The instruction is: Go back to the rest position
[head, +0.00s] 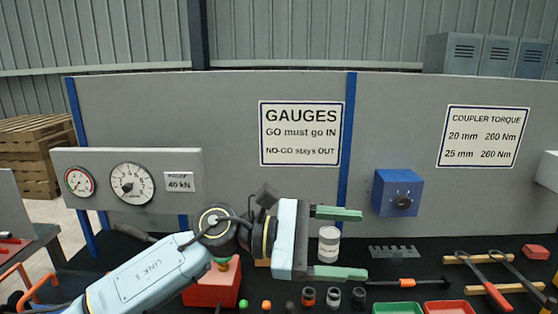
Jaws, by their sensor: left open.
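My left gripper (340,243) reaches in from the lower left over the bench. Its two green fingers are spread wide apart and point right. A white cylinder (329,254) shows in the gap between the fingers in the picture; I cannot tell whether it is at the same depth. Nothing is clearly held. My right gripper does not show.
The black bench top (440,272) holds several small couplers (333,297), a green tray (398,308), a red tray (450,307), a grey comb-like piece (393,252) and red-handled pliers (484,282). A red block (212,287) is partly behind my left arm. A grey panel (230,120) stands behind.

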